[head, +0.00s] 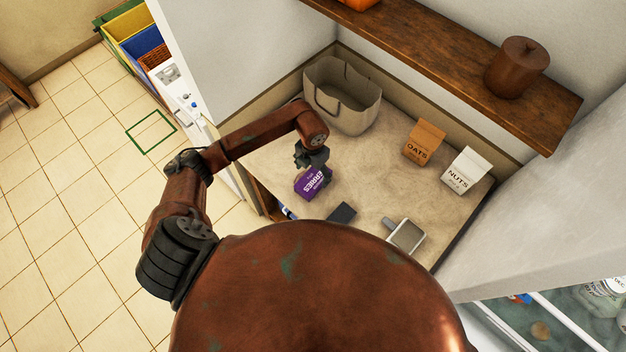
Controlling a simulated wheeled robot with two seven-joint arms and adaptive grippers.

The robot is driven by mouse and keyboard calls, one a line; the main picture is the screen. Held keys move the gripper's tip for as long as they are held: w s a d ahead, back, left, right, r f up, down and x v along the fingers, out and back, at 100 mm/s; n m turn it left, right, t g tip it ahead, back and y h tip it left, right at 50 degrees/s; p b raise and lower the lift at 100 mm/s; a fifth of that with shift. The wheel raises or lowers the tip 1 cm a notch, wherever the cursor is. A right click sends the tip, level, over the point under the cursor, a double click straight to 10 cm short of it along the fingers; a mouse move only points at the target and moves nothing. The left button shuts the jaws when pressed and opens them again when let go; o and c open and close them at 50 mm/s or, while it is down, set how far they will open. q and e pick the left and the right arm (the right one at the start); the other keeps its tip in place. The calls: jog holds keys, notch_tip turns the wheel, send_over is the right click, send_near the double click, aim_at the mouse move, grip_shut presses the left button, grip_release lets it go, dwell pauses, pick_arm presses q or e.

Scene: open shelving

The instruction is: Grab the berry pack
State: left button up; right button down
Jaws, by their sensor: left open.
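The berry pack (308,184) is a small purple carton with white lettering. It stands near the left front part of the beige shelf surface. My left gripper (316,165) is over the pack, with its dark fingers close to the pack's upper and right sides. It is open; whether a finger touches the pack I cannot tell. The gripper hides part of the pack. My right gripper is not in view.
A beige bag (345,100) stands behind my left gripper. An orange oats carton (424,143) and a white nuts carton (466,171) stand to the right. A dark flat object (342,214) and a grey scoop-like container (407,236) lie in front. A wooden shelf (440,50) overhangs the back.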

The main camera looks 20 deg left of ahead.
aim_at(313, 178)
pick_arm(q)
notch_tip(313, 178, down, 4)
jog(key=shift+w+d+f+p, duration=0.15)
jog(key=shift+f+p, duration=0.1)
jog(key=shift+p, duration=0.45)
jog(key=shift+f, duration=0.5)
jog(key=shift+c, duration=0.7)
jog(key=c, duration=1.4)
jog(key=shift+r, duration=0.1)
